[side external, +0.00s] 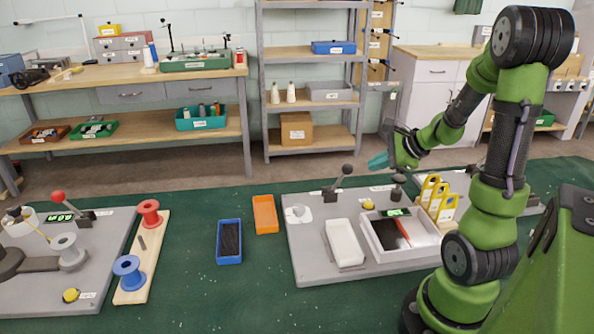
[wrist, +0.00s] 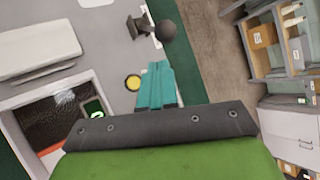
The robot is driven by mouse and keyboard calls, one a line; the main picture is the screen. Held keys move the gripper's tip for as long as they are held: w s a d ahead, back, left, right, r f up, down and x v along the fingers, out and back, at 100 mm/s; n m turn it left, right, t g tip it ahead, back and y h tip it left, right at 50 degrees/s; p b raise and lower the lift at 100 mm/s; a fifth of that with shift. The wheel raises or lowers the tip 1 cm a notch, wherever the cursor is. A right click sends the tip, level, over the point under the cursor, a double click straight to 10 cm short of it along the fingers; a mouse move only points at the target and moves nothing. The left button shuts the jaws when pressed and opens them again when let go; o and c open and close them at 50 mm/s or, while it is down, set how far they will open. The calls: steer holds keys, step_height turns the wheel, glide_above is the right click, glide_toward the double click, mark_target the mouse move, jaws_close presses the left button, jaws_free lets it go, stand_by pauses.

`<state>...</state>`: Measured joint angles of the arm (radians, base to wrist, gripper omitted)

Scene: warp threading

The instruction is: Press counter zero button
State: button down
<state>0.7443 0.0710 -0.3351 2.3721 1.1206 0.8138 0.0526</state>
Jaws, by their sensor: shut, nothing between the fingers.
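A yellow button (side external: 368,205) sits on the grey board (side external: 300,255) in front of my arm, beside a small green-lit display (side external: 395,212). Another yellow button (side external: 71,295) is on the left grey board (side external: 30,290), which carries a green digit display (side external: 61,217). The button labels are too small to read. My gripper (side external: 378,162) has teal fingers, shut and empty, held above the board. In the wrist view, a yellow button (wrist: 133,83) shows just left of the shut fingers (wrist: 160,70), with the green display (wrist: 93,108) further left. The fingers appear apart from the button.
A black-knobbed lever (side external: 340,182) rises from the board near my gripper. Red spool (side external: 149,212), blue spool (side external: 129,272), blue bin (side external: 229,242) and orange bin (side external: 265,214) stand left.

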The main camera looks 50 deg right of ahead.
mark_target(372, 205)
steer(key=shift+f, duration=4.4)
steer(key=shift+f, duration=0.15)
steer(key=shift+f, duration=0.25)
steer(key=shift+f, duration=0.45)
steer(key=shift+r, duration=0.9)
steer(key=shift+r, duration=0.1)
steer(key=shift+r, duration=2.4)
